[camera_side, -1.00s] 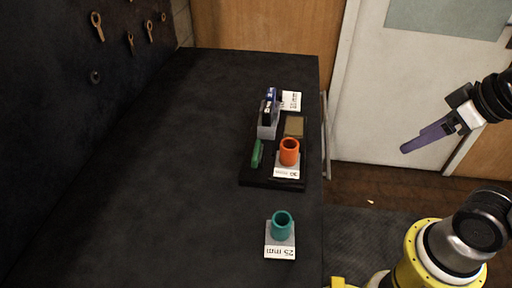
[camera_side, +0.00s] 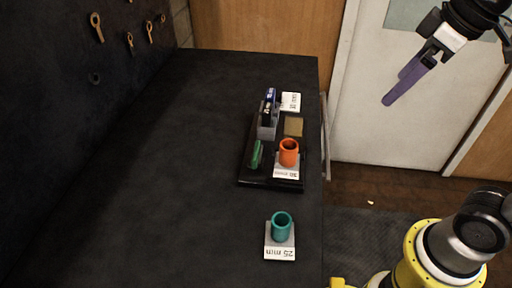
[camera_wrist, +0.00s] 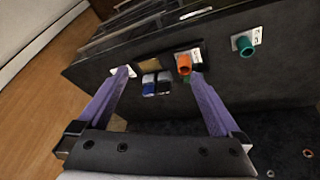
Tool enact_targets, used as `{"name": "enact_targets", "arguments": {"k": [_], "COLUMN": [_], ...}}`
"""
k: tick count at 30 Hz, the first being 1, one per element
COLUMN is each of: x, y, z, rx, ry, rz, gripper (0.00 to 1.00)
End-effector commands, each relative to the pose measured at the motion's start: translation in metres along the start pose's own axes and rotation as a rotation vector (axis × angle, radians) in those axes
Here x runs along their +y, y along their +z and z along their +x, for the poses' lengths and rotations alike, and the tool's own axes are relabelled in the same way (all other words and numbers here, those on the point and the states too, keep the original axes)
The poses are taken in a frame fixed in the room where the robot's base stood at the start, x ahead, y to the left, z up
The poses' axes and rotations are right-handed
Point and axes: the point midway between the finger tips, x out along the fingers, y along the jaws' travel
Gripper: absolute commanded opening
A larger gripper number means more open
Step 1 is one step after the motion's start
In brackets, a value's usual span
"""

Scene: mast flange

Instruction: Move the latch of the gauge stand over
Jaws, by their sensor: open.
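A dark stand base (camera_side: 258,180) lies near the right edge of the black bench. On it are a grey block (camera_side: 267,131) with black and blue pieces, a tan pad (camera_side: 293,126), an orange ring (camera_side: 288,152) on a labelled plate, and a narrow green piece (camera_side: 256,155) that may be the latch. My gripper (camera_side: 393,94) is in the air right of the bench, well apart from the stand. Its purple fingers (camera_wrist: 159,76) are open and empty.
A teal ring (camera_side: 282,226) on a labelled plate stands at the near end of the bench (camera_side: 170,190). A white label (camera_side: 291,101) lies behind the stand. Hooks with tan parts (camera_side: 97,27) are on the dark wall. The bench left of the stand is clear.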

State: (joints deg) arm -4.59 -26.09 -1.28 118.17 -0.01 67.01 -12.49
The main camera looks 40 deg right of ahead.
Motion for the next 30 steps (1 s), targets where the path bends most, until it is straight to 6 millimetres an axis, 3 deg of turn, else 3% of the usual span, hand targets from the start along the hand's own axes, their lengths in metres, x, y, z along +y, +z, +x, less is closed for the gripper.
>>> {"name": "enact_targets", "arguments": {"k": [1,8,15,18,22,30], "x": [-0.002,-0.021,-0.065,-0.086,-0.107,-0.122], "y": [-0.021,-0.103,-0.17,-0.186,-0.192,-0.183], "z": [0.001,0.019,0.073,0.1,0.13,0.154], "rx": [-0.024,-0.126,-0.232,-0.271,-0.315,-0.353], "ry": [-0.015,-0.076,-0.133,-0.15,-0.165,-0.175], "rz": [-0.042,-0.217,-0.373,-0.416,-0.454,-0.483], "gripper": [1.0,1.0,1.0,1.0,1.0,1.0]}}
